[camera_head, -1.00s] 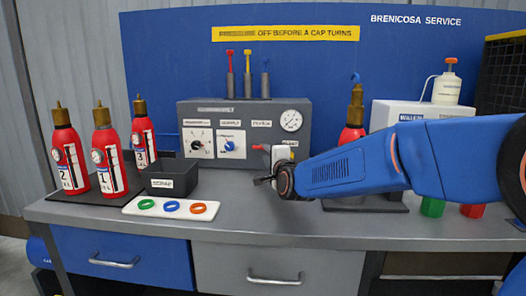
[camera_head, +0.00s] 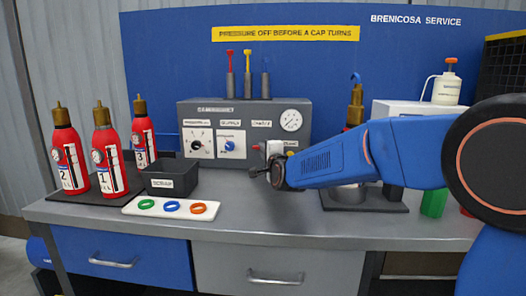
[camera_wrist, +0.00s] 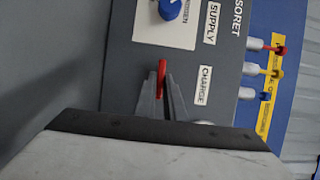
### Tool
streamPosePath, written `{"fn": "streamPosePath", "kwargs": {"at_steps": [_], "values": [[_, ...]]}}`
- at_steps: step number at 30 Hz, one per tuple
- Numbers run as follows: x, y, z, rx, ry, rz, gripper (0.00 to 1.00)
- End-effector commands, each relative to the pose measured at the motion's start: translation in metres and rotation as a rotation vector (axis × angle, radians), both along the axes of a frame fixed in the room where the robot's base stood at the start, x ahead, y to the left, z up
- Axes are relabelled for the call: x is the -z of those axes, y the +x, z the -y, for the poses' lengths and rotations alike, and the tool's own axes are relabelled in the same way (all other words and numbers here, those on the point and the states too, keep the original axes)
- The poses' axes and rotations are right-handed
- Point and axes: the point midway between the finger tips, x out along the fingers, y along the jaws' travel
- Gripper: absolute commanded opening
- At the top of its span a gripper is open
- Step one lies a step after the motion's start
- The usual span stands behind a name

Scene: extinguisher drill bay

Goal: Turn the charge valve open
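The charge valve shows as a red lever (camera_head: 257,147) on the front of the grey panel box (camera_head: 205,112), below its third label. In the wrist view the red lever (camera_wrist: 161,72) stands near the CHARGE label (camera_wrist: 204,84). My gripper (camera_head: 254,171) is in front of the panel, a little below the lever in the head view. In the wrist view my gripper's two grey fingers (camera_wrist: 162,88) have a narrow gap, and the lever shows in line with it.
The blue supply knob (camera_head: 229,146) and a black knob (camera_head: 196,145) are left of the lever; a gauge (camera_head: 291,120) is above right. A black bin (camera_head: 170,180) and a white ring tray (camera_head: 172,208) stand left. An extinguisher (camera_head: 355,105) is partly hidden behind my arm.

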Motion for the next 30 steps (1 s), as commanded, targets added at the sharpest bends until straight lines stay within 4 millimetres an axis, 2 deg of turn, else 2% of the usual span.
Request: {"fn": "streamPosePath", "kwargs": {"at_steps": [11,30], "values": [[-0.0003,-0.0001,-0.0001,0.0,-0.051,-0.003,0.0],[-0.0034,-0.0002,-0.0009,-0.001,-0.376,-0.015,0.0]]}}
